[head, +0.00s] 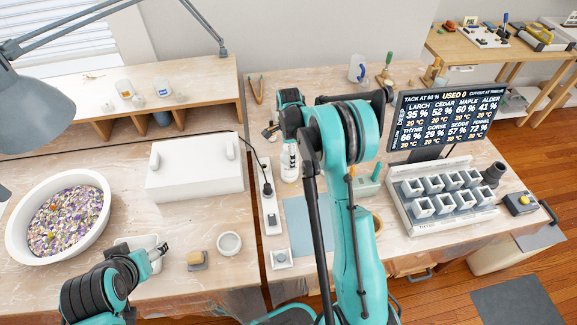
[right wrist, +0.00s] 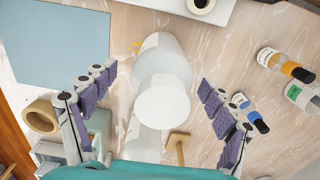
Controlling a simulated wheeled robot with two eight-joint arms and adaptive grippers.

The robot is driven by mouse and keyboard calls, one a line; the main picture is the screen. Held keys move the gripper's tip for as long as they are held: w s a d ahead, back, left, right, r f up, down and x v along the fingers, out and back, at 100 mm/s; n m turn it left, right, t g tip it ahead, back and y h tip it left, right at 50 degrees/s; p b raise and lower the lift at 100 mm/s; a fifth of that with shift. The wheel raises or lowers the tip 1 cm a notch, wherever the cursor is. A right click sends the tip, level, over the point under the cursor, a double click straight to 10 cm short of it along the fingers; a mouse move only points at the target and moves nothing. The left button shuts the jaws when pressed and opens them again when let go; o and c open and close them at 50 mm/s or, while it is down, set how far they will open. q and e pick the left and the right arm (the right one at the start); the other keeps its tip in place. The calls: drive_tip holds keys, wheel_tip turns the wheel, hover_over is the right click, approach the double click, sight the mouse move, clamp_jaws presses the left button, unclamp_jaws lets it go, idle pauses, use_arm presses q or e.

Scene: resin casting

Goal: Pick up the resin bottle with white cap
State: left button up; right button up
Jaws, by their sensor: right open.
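In the right wrist view, the resin bottle (right wrist: 165,58) has a pale body and a round white cap (right wrist: 163,101). My right gripper (right wrist: 160,102) is open, with one purple-padded finger on each side of the bottle and gaps between pads and bottle. In the head view, a white bottle (head: 289,165) stands just below my right arm's wrist, whose fingers are hidden there. My left gripper (head: 160,252) is over the left table near a yellow-topped block; its finger opening is too small to judge.
A power strip (head: 270,203) and blue mat (head: 306,225) are near the bottle. A white box (head: 195,168) and tub (head: 20,225) occupy the left table.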

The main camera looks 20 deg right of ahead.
wheel_tip(320, 180, down, 3)
drive_tip(key=shift+w+d+f+b, duration=0.15)
drive_tip(key=shift+b, duration=0.2)
drive_tip(key=shift+c, duration=0.4)
drive_tip(key=c, duration=1.5)
drive_tip(key=shift+r, duration=0.25)
